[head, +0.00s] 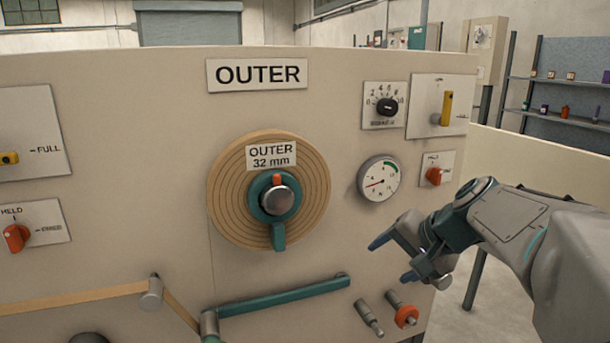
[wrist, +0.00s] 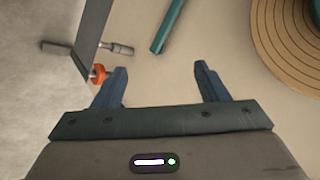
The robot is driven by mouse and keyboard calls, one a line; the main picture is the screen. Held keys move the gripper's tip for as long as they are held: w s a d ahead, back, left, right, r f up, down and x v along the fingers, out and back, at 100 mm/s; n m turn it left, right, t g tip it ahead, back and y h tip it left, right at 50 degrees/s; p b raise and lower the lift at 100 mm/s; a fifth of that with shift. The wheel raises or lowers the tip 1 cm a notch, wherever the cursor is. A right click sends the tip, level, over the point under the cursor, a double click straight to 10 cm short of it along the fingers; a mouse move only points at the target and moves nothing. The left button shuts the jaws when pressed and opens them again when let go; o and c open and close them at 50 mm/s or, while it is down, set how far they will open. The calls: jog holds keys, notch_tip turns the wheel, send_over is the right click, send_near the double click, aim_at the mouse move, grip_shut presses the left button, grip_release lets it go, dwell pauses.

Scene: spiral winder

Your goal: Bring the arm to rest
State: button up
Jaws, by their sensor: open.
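My gripper (head: 394,260) is at the right of the head view, in front of the panel's lower right part. Its two fingers are apart with nothing between them. In the wrist view my gripper (wrist: 160,82) also shows open and empty, with the beige panel (wrist: 215,30) beyond the fingertips. The arm reaches in from the right edge of the head view. The wound reel (head: 225,205) marked OUTER 32 mm is left of my gripper, apart from it.
A dial gauge (head: 379,178) and an orange-red switch (head: 433,176) sit above my gripper. Below are a teal bar (head: 285,296), a metal peg (head: 368,318) and an orange-collared peg (head: 405,316). Shelves (head: 560,80) stand far right. Open floor shows right of the panel.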

jog(key=s+a+n+g+h+p, duration=0.1)
jog(key=s+n+g+h+p, duration=0.2)
jog(key=s, duration=1.4)
jog(key=n+h+p, duration=0.1)
jog(key=n+p, duration=0.2)
jog(key=p, duration=0.3)
jog(key=shift+s+a+f+n+g+h+p, duration=0.3)
jog(key=shift+s+a+f+h+p, duration=0.05)
jog(key=shift+s+a+f+h, duration=0.05)
